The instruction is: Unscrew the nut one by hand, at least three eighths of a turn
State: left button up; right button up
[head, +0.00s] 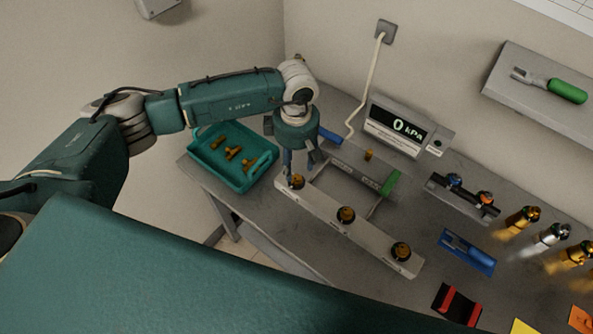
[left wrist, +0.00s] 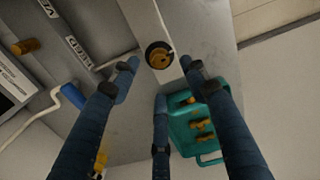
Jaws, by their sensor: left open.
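Three brass nuts sit in dark round seats along a pale grey bar (head: 322,217) on the table. The nut at the bar's far-left end (head: 297,181) is beside my left gripper (head: 300,168); the other two are the middle nut (head: 346,214) and the near-right nut (head: 401,250). I cannot read which is numbered one. In the left wrist view, the end nut (left wrist: 159,56) shows just beyond and between the spread blue fingers of my left gripper (left wrist: 160,76). The fingers are open, with nothing between them, and seem clear of the nut. My right gripper is out of view.
A teal tray (head: 269,166) with several brass fittings lies left of the bar. A gauge box (head: 394,131) reading 0 kPa stands behind. A green-handled part (head: 391,184), blue tool (head: 467,252) and several bottles (head: 550,236) are to the right.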

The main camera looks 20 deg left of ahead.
aim_at(296, 176)
pick_arm(q)
notch_tip(296, 176, down, 4)
jog(key=shift+f+p, duration=0.15)
jog(key=shift+p, duration=0.5)
jog(key=shift+f, duration=0.85)
grip_shut()
